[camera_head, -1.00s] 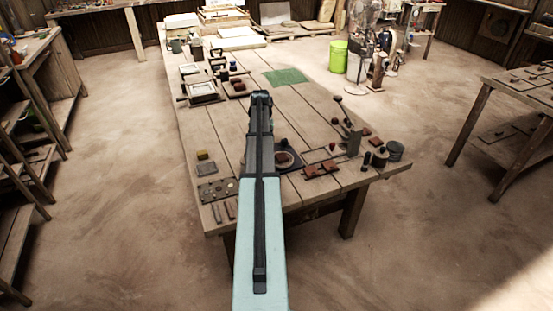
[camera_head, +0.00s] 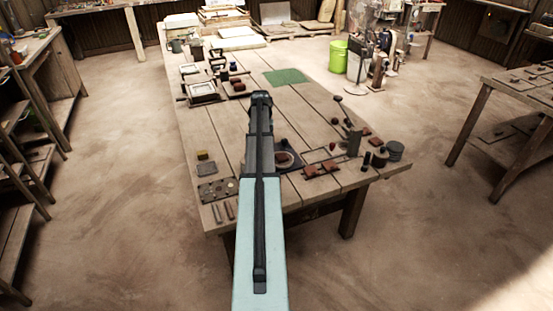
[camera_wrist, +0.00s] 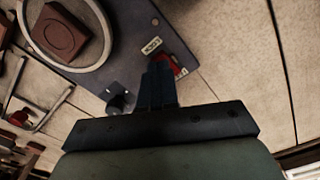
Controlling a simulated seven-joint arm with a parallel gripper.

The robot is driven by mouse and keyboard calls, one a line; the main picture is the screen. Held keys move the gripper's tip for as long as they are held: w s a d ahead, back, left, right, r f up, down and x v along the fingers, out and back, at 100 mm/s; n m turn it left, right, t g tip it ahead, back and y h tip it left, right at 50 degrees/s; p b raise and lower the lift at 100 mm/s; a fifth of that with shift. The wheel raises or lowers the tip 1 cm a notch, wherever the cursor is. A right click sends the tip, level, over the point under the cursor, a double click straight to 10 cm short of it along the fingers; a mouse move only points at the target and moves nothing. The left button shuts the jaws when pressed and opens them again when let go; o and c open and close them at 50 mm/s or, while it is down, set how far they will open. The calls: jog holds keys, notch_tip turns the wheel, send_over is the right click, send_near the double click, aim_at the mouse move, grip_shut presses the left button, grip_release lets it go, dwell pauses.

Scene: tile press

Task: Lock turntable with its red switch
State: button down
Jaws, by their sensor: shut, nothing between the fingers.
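The turntable shows in the wrist view as a pale ring (camera_wrist: 106,55) with a brown block (camera_wrist: 67,33) on it, set on a dark base plate (camera_wrist: 190,55). The red switch (camera_wrist: 179,67) is at the plate's edge, beside a small pale label (camera_wrist: 151,45). My gripper (camera_wrist: 159,68) is shut and empty. Its fingertips are right against or over the switch and hide part of it; I cannot tell whether they touch. In the head view the turntable (camera_head: 296,158) is partly covered by my arm, and the switch and fingertips are hidden.
A dark knob (camera_wrist: 120,100) sits left of my fingers. In the head view, red-brown blocks (camera_head: 312,171) and a metal frame lie right of the turntable. A dark board (camera_head: 218,190) lies left of my arm. The table's middle, before the green mat (camera_head: 285,76), is mostly clear.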

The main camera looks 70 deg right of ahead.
jog(key=shift+f, duration=1.05)
dwell(0.7)
jog(key=shift+r, duration=3.5)
